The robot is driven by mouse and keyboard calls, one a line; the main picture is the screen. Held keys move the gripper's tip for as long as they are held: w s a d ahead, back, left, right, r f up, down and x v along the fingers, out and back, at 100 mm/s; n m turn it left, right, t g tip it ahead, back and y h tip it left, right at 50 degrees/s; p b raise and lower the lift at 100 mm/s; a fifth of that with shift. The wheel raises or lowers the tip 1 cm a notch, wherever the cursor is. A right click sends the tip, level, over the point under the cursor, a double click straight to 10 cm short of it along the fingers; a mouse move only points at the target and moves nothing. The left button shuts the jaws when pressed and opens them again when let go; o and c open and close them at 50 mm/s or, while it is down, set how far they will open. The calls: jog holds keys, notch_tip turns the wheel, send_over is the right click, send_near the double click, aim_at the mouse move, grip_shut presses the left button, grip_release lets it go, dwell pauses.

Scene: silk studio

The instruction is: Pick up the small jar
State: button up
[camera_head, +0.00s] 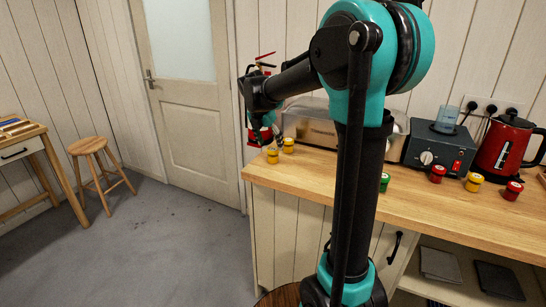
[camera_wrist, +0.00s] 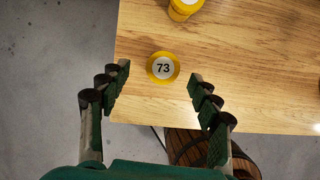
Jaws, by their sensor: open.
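A small yellow jar (camera_wrist: 163,67) with "73" on its round white lid label stands on the wooden counter, near its edge, in the wrist view. It also shows in the head view (camera_head: 272,156) at the counter's left end. My gripper (camera_wrist: 158,80) is open and empty, with its fingers apart on either side and just short of this jar in the picture. A second yellow jar (camera_wrist: 184,8) stands farther in, cut by the top of the wrist view.
Other small jars stand along the counter (camera_head: 450,208): a green one (camera_head: 384,182), red ones (camera_head: 437,173) and a yellow one (camera_head: 474,182). A dark blue device (camera_head: 438,148) and a red kettle (camera_head: 505,146) stand behind. A wooden barrel (camera_wrist: 190,148) is below the edge.

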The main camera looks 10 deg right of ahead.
aim_at(272, 150)
jog(key=shift+s+x, duration=0.2)
jog(key=shift+x, duration=1.2)
jog(key=shift+s+x, duration=0.15)
jog(key=shift+x, duration=1.25)
jog(key=shift+f, duration=0.15)
jog(key=shift+c, duration=0.6)
jog(key=c, duration=1.2)
jog(key=shift+o, duration=0.2)
